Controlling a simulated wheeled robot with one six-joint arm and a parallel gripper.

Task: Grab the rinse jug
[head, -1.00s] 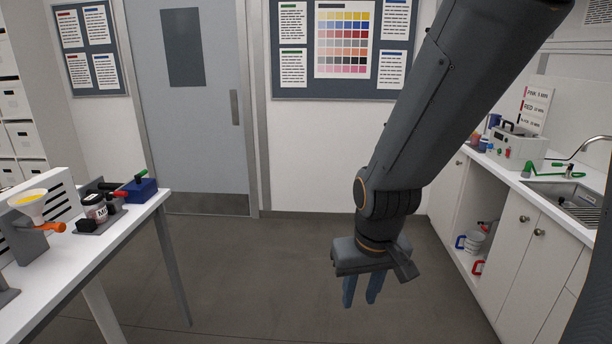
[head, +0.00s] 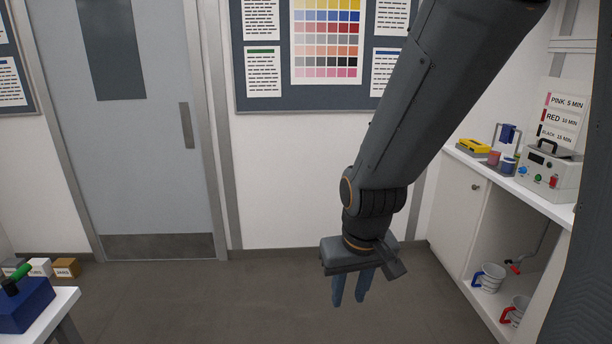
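Two pale jugs stand in the open cupboard under the right counter. One jug with a blue handle (head: 491,277) is farther back. One jug with a red handle (head: 519,310) is nearer and partly cut by the dark part at the right edge. I cannot tell from here which is the rinse jug. My gripper (head: 350,298) hangs pointing down in the middle of the view, its two blue-grey fingers apart with nothing between them. It is left of the cupboard and clear of both jugs.
The counter (head: 554,202) at right carries a control box (head: 550,172), colored cups and a yellow item (head: 474,146). A red valve (head: 515,268) is inside the cupboard. A table corner (head: 62,308) with a blue box is at lower left. The floor between is clear.

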